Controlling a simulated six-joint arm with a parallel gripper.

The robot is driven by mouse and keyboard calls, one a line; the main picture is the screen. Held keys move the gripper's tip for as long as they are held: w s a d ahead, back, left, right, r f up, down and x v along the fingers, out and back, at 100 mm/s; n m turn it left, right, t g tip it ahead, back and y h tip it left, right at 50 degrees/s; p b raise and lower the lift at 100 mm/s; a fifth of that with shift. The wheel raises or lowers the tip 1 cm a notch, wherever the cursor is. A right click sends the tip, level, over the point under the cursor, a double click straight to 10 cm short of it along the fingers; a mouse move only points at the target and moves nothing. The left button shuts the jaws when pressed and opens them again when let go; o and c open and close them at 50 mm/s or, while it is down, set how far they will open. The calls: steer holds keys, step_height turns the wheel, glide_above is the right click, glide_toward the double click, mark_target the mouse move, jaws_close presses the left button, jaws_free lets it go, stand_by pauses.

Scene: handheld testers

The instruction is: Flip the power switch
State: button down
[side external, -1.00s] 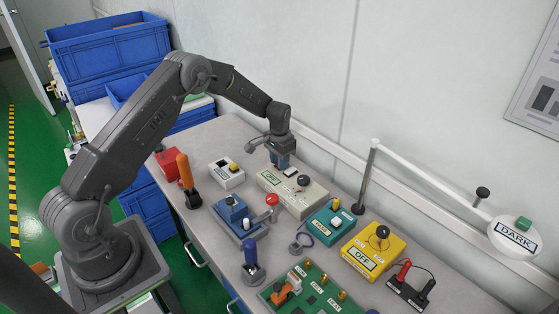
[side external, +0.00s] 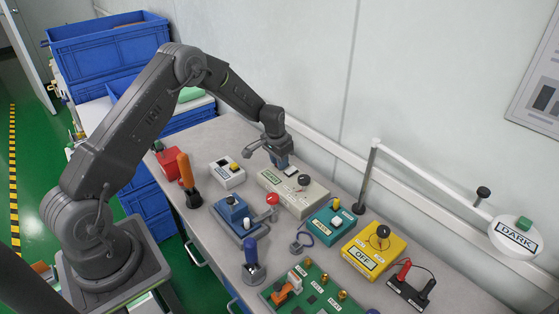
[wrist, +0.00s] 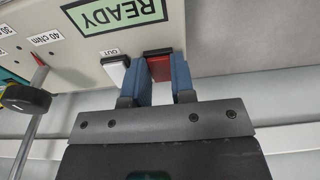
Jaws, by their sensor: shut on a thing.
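The beige tester box (side external: 312,203) stands on the bench near the wall, with a green label reading READY in the wrist view (wrist: 122,13). A red power switch (wrist: 158,64) sits at the box's edge, with a white button (wrist: 116,66) marked OUT beside it. My gripper (wrist: 160,76) has its two blue fingers on either side of the red switch, shut on it. The fingers partly hide the switch. In the side view my gripper (side external: 281,164) is low at the box's far left end, and the switch cannot be made out there.
Close by are a small white box with a yellow button (side external: 229,172), a blue device (side external: 236,219), a teal box (side external: 331,225) and a yellow box (side external: 373,253). A black knob (side external: 304,180) stands on the beige box. The wall is close behind.

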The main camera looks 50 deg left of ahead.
steer(key=c, duration=1.2)
jaws_free()
steer(key=shift+c, duration=0.2)
steer(key=shift+r, duration=0.15)
step_height(320, 180, up, 14)
steer(key=s, duration=0.2)
steer(key=shift+f, duration=0.25)
steer(key=shift+w, duration=0.1)
